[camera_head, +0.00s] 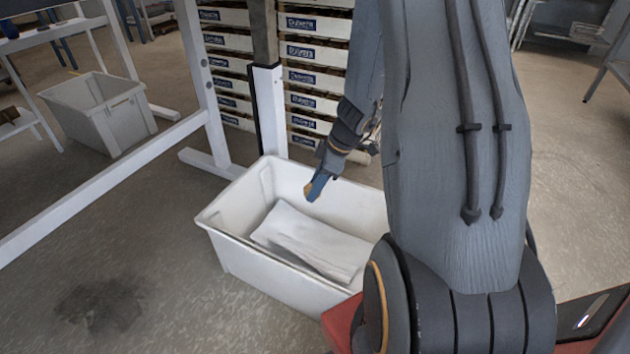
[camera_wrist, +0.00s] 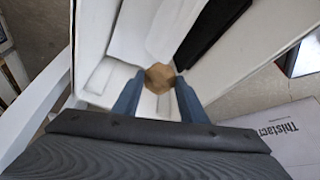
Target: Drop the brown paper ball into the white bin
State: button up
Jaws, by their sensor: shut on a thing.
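The brown paper ball (camera_wrist: 159,77) is between my gripper's two blue fingertips in the wrist view. My gripper (camera_head: 316,189) is shut on it and points down over the white bin (camera_head: 252,262) in the head view. In that view only a small brown patch of the ball shows at the fingertips. The bin is open at the top and holds a white sheet-like piece (camera_head: 300,238). The wrist view shows the bin's inside below the ball. My arm hides the bin's right end in the head view.
A second light bin (camera_head: 122,124) stands on the floor at the far left. A white frame leg (camera_head: 205,85) and a stack of labelled trays (camera_head: 317,75) stand behind the white bin. A box with printed lettering (camera_wrist: 283,140) lies at the right in the wrist view. The floor at front left is clear.

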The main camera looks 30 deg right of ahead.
jog(key=shift+f, duration=0.5)
jog(key=o, duration=1.1)
jog(key=p+v, duration=0.2)
jog(key=v, duration=0.6)
jog(key=shift+s+f, duration=0.1)
